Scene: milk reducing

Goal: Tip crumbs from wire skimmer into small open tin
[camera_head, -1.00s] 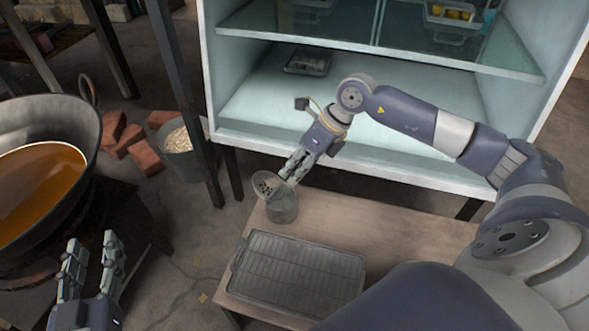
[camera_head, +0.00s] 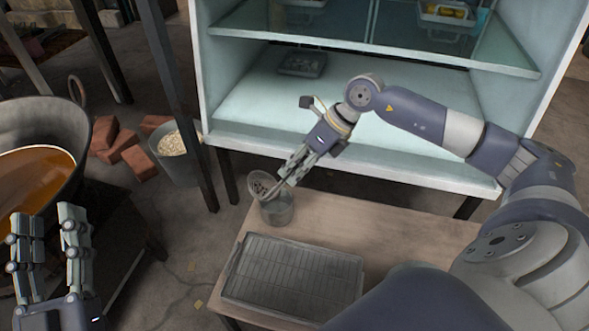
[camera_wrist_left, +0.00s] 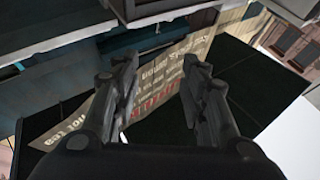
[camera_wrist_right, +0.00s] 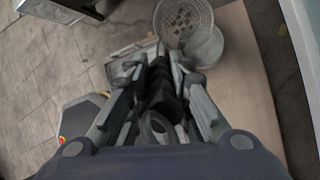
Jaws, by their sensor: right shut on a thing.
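The wire skimmer (camera_head: 262,186) is a small round mesh bowl on a handle. My right gripper (camera_head: 290,172) is shut on its handle. The skimmer is tilted at the rim of the small open tin (camera_head: 279,210), a grey-green cylinder on the wooden table. The right wrist view shows the skimmer's mesh (camera_wrist_right: 184,22) with darker bits on it, partly over the tin (camera_wrist_right: 206,46). I cannot tell whether it touches the rim; the tin's inside is mostly hidden. My left gripper (camera_head: 46,225) is open and empty at the lower left; its spread fingers also show in the left wrist view (camera_wrist_left: 160,75).
A grey tray with a rack (camera_head: 292,278) lies on the wooden table (camera_head: 375,238) in front of the tin. A wide pan of orange-brown liquid (camera_head: 35,190) stands at left. A bucket (camera_head: 178,160) and bricks (camera_head: 120,143) are on the floor. A glass-shelved cabinet (camera_head: 345,150) stands behind.

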